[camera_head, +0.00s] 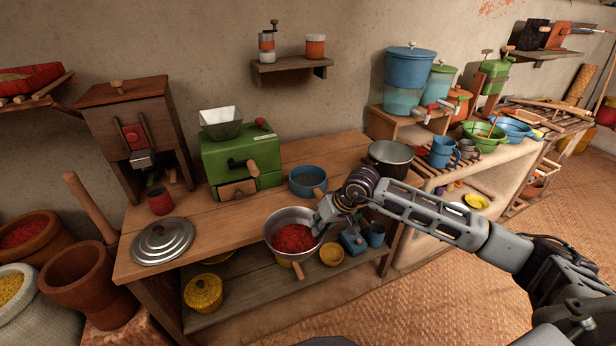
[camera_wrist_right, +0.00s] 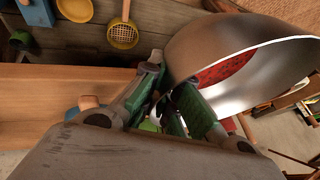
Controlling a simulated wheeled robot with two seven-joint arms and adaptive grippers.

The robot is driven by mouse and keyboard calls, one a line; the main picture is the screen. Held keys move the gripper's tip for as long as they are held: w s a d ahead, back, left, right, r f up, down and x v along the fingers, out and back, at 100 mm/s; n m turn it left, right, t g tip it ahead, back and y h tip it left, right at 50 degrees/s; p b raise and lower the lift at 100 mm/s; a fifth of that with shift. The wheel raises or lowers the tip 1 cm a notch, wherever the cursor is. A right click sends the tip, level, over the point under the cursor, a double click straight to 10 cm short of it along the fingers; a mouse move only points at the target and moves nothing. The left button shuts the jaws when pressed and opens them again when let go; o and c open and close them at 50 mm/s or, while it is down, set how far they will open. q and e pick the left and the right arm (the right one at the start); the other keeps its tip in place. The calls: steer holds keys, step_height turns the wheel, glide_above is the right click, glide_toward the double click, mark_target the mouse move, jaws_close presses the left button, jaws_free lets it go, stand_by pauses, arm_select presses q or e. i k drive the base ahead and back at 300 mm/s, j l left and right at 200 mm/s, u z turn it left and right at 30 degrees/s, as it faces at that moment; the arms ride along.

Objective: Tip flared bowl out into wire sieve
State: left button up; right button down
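The flared bowl (camera_head: 278,222) is a metal bowl holding red grains, at the table's front edge. It also shows large in the right wrist view (camera_wrist_right: 215,50). My right gripper (camera_head: 322,214) is at the bowl's right rim and appears shut on its wall; its green-padded fingers (camera_wrist_right: 172,98) meet the bowl in the wrist view. The bowl appears held out at the table's edge. My left gripper is out of view.
A green mill (camera_head: 240,155) and metal lid (camera_head: 162,240) stand on the wooden table (camera_head: 225,225). A dark pot (camera_head: 390,154) is at right. The lower shelf holds a yellow pot (camera_head: 203,293), an orange bowl (camera_head: 332,254) and a blue box (camera_head: 353,241).

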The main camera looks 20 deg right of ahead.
mark_target(317, 191)
steer(key=j+u, duration=0.45)
steer(key=i+j+u, duration=0.1)
steer(key=j+u, duration=0.2)
steer(key=u, duration=0.15)
steer(key=i+j+u, duration=0.1)
steer(key=j+u, duration=0.35)
steer(key=i+j+z, duration=0.1)
steer(key=z, duration=0.3)
steer(key=i+j+z, duration=0.25)
steer(key=i+j, duration=0.2)
steer(key=j, duration=0.1)
